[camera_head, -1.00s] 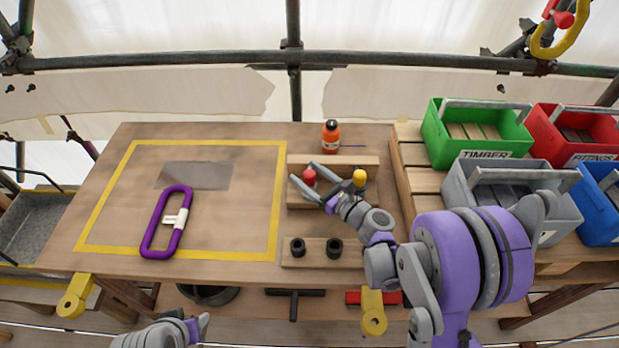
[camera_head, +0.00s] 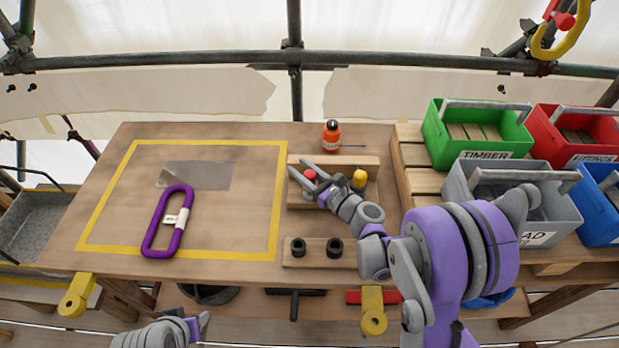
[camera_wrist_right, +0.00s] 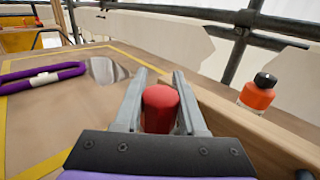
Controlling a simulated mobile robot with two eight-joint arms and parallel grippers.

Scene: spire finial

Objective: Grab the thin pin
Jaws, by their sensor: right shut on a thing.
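A red-topped pin (camera_head: 309,174) stands in the wooden rack (camera_head: 297,201) right of the yellow outline. A yellow-topped pin (camera_head: 360,178) stands to its right in the same rack. My right gripper (camera_head: 299,166) reaches in from the right, its fingers around the red top. In the right wrist view the red top (camera_wrist_right: 160,108) sits between the two fingers of my right gripper (camera_wrist_right: 159,75), which are shut on it. The pin's shaft is hidden, so its thickness cannot be told. My left gripper (camera_head: 198,325) shows only partly at the bottom edge; its jaws are unclear.
An orange bottle (camera_head: 331,137) stands behind the rack. A front block (camera_head: 317,262) holds two black rings. A purple loop (camera_head: 149,238) lies inside the yellow outline. Green (camera_head: 437,134), red, grey and blue bins fill the right side.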

